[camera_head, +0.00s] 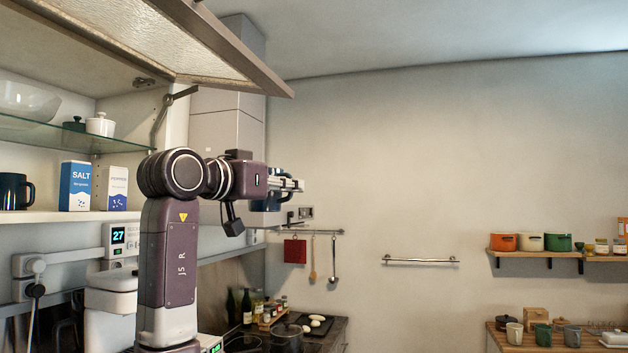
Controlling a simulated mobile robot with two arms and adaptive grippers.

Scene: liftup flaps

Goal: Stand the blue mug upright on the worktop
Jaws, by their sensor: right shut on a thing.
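My right gripper (293,185) is raised in the middle of the view, well above worktop height, and points to the right. It is shut on a dark blue thing (270,203) that looks like the blue mug. The gripper partly hides it, so I cannot tell its tilt clearly. Another dark blue mug (13,191) stands upright on the cabinet shelf at the far left. The dark worktop (334,328) shows low in the middle, behind my arm. My left gripper is not in view.
A lifted cabinet flap (205,40) hangs open above my arm. The cabinet shelf (60,216) holds a salt box (75,186) and a pepper box (111,188). Several mugs stand on the right counter (560,346).

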